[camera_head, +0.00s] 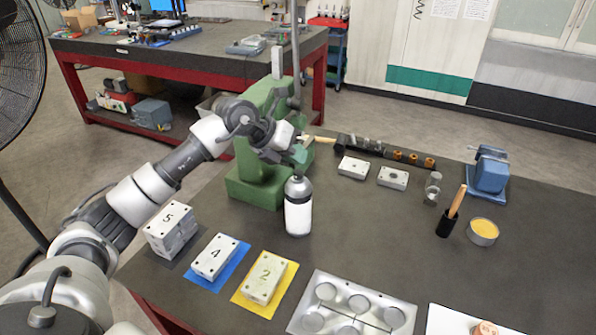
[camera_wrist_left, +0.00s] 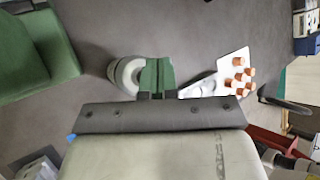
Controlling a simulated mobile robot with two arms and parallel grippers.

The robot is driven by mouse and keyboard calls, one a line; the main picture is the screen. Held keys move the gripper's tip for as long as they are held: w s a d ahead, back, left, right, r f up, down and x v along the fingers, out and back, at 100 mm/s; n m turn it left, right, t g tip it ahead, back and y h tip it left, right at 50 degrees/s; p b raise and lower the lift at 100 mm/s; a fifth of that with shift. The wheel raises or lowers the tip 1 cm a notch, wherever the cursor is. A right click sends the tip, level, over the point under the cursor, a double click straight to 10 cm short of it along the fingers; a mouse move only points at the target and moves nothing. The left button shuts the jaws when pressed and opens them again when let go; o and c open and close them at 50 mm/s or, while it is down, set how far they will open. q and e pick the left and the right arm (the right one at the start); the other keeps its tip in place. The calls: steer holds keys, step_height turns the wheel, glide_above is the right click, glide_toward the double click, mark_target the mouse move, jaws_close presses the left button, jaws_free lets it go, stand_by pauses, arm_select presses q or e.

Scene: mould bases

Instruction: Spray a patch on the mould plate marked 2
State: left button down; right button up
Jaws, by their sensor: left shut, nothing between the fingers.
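The mould plate marked 2 (camera_head: 263,279) is a pale block lying on a yellow mat (camera_head: 284,297) near the front of the table. A grey and white spray can (camera_head: 298,212) stands upright behind it, a little to the right. My left gripper (camera_head: 301,157) is just above and behind the can's top, shut and empty. In the left wrist view its green fingers (camera_wrist_left: 157,76) are together, with a round pale top, probably the can's (camera_wrist_left: 126,75), beside them on the left. I cannot tell whether they touch it. My right gripper is not in view.
Plate 4 (camera_head: 214,257) on a blue mat and a stack topped by plate 5 (camera_head: 171,224) lie left. A green machine (camera_head: 258,185) stands close behind the can. A tray with round hollows (camera_head: 353,305) lies right of plate 2.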

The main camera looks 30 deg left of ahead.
mark_target(297, 171)
arm_select(q)
steer(key=shift+r, duration=0.15)
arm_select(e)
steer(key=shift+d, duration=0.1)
arm_select(q)
step_height(297, 171, up, 6)
steer(key=p, duration=0.4)
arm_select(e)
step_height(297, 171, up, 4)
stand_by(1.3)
arm_select(q)
steer(key=shift+w+d, duration=0.1)
stand_by(1.0)
